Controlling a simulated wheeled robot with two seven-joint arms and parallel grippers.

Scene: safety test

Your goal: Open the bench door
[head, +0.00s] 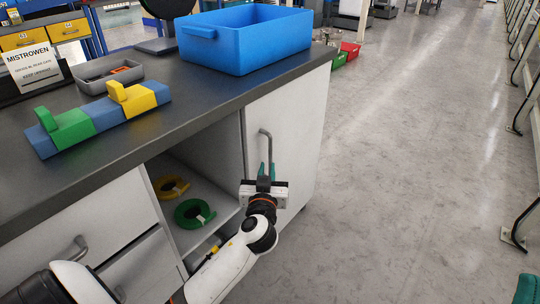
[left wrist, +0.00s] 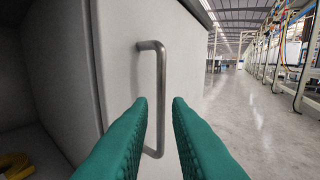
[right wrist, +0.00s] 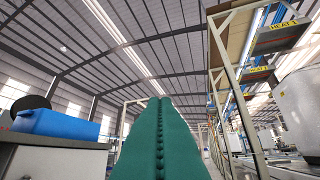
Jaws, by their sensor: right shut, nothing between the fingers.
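The bench door (head: 285,120) is a white panel at the right end of the bench and looks shut. Its grey bar handle (head: 268,146) is upright and also shows in the left wrist view (left wrist: 161,85). My left gripper (head: 266,170) is at the handle's lower part, its teal fingers apart in the left wrist view (left wrist: 159,102). The handle shows in the gap between the fingertips; I cannot tell whether they touch it. My right gripper (right wrist: 158,100) is shut and empty, pointing up towards the roof; a teal bit of it shows at the head view's lower right edge (head: 527,290).
The dark benchtop (head: 190,115) holds a blue bin (head: 245,45), a grey tray (head: 110,82) and coloured blocks (head: 100,118). An open shelf left of the door holds a yellow ring (head: 172,187) and a green ring (head: 194,213). The floor (head: 410,150) right of the bench is clear.

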